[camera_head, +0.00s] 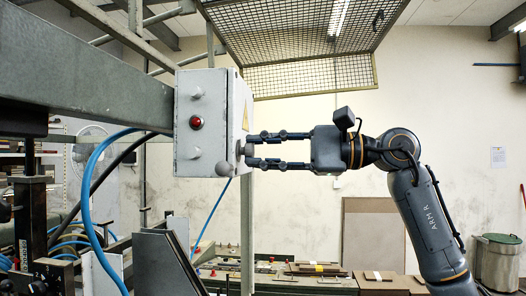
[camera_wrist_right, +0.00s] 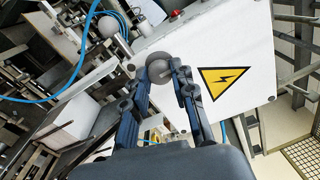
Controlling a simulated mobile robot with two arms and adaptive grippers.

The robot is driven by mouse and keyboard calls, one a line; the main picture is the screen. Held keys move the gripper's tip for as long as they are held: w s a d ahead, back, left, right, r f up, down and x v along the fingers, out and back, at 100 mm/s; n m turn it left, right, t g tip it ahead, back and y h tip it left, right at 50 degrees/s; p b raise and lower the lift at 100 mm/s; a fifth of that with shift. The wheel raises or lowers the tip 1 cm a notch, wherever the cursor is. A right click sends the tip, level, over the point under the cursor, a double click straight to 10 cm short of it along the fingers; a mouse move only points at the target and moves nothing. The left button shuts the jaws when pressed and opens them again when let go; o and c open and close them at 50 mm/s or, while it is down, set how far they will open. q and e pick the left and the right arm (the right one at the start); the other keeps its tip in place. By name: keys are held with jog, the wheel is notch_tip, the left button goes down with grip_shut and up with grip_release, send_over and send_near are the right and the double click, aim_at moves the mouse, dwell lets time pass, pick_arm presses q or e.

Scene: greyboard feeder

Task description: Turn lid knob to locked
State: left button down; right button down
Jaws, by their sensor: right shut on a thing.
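A pale grey control box (camera_head: 204,103) hangs at the left of centre in the head view. Its side face carries a yellow warning triangle, and the same face with the triangle (camera_wrist_right: 225,80) fills the upper right of the wrist view. A round grey knob (camera_head: 240,149) sticks out of that side face, and it also shows in the wrist view (camera_wrist_right: 158,71). My right gripper (camera_head: 250,150) reaches in from the right with its fingers on either side of the knob, and it is shut on it. Fingers hide part of the knob. My left gripper is not in view.
The box front has a red button (camera_head: 196,122) and round grey knobs (camera_head: 223,169). Blue hoses (camera_head: 90,190) and a grey beam (camera_head: 90,70) lie to the left. A wire mesh guard (camera_head: 300,35) hangs above my right arm.

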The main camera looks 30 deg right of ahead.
jog(key=c, duration=1.1)
grip_release()
jog(key=shift+s+d, duration=0.15)
jog(key=shift+d, duration=0.05)
jog(key=v, duration=1.1)
jog(key=shift+s+d, duration=0.2)
jog(key=shift+s, duration=0.05)
